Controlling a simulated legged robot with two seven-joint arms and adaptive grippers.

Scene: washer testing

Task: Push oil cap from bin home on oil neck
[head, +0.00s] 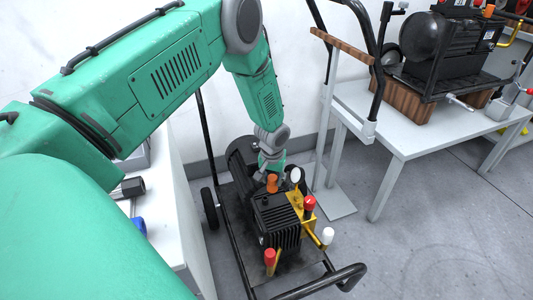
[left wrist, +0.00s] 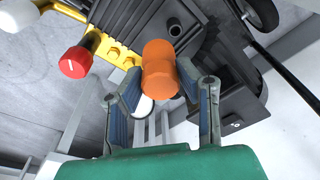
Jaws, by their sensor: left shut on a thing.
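My left gripper (head: 268,176) points down over the black finned pump on the cart. It is shut on the orange oil cap (head: 272,183). In the left wrist view the orange cap (left wrist: 160,68) sits between the two fingertips of my left gripper (left wrist: 163,82). A dark round port (left wrist: 174,27) on the pump body shows beyond the cap; I cannot tell whether it is the oil neck. The cap hides what lies directly behind it, so I cannot tell whether it touches the neck. My right gripper is not in view.
The cart handle (head: 330,284) is in front. A grey table (head: 400,130) holds another machine at right.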

